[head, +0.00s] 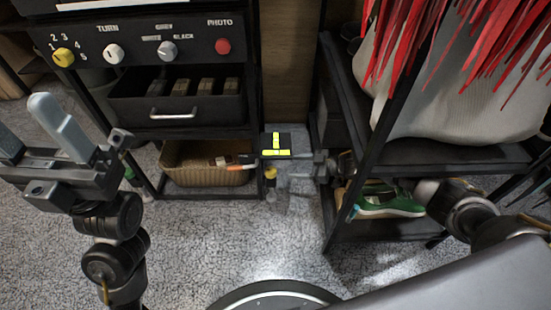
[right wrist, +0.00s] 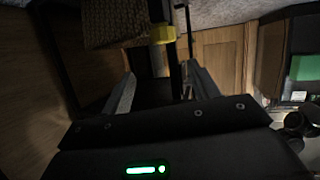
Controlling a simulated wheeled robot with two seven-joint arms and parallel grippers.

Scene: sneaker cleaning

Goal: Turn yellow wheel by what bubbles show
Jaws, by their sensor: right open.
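The yellow wheel (head: 63,56) is at the left of the black panel, with the numbers 1 to 5 around it. Its exact setting is too small to tell. No bubbles can be made out. My left gripper (head: 35,135) is open and empty, below and in front of the panel. My right gripper (head: 285,172) is open, low between the drawer rack and the right shelf. A small yellow part (head: 270,173) is by its fingertips; the right wrist view shows a yellow piece (right wrist: 162,34) just beyond the fingers. Whether they touch it I cannot tell.
A black block with yellow marks (head: 276,153) is just above my right gripper. The panel also has a white TURN knob (head: 113,54), grey knob (head: 168,51) and red PHOTO button (head: 223,46). Below are an open drawer (head: 175,113) and basket (head: 190,177). A green sneaker (head: 388,204) sits at right.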

